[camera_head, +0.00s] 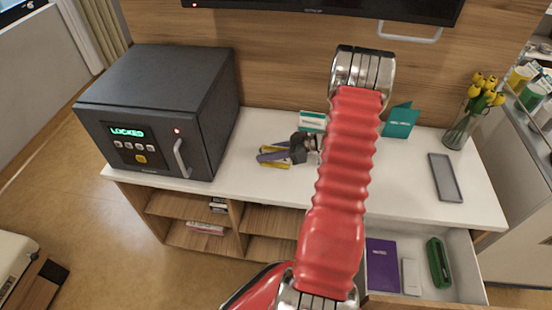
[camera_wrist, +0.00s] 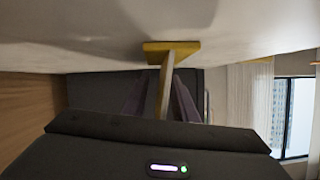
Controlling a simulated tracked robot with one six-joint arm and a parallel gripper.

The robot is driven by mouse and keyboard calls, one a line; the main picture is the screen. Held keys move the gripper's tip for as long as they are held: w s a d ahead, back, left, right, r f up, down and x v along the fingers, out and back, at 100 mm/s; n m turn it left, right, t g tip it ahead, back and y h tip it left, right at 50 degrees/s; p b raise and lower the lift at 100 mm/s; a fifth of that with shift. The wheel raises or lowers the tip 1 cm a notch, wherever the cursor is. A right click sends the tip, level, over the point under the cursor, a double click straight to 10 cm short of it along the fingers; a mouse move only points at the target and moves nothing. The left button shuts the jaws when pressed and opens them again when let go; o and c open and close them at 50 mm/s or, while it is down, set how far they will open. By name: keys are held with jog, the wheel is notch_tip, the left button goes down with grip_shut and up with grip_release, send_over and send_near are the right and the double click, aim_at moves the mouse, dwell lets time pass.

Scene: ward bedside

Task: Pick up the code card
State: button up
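My gripper (camera_head: 272,156) is low over the white counter, to the right of the dark safe. In the wrist view its two purple fingers (camera_wrist: 161,98) stand apart. Between them is a thin upright piece seen edge-on, likely the code card (camera_wrist: 165,85), with a yellow base (camera_wrist: 172,47) against the white surface, which is at the top of that view. Gaps seem to show on both sides of it. In the head view the yellow base (camera_head: 266,164) shows beside the fingers. The gripper hides most of the card, and no code is readable.
The safe (camera_head: 160,110) reads LOCKED. A small white and green sign (camera_head: 312,121) and a teal folded card (camera_head: 400,121) stand behind. A vase of yellow flowers (camera_head: 460,130) and a grey tray (camera_head: 445,178) are at right. An open drawer (camera_head: 455,285) holds a purple booklet (camera_head: 382,265) and a green case (camera_head: 438,262).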

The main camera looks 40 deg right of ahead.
aim_at(267, 151)
grip_shut()
dwell(0.3)
dwell(0.3)
jog(key=shift+r, duration=0.1)
notch_tip(267, 151, up, 10)
jog(key=shift+f, duration=0.1)
dwell(0.5)
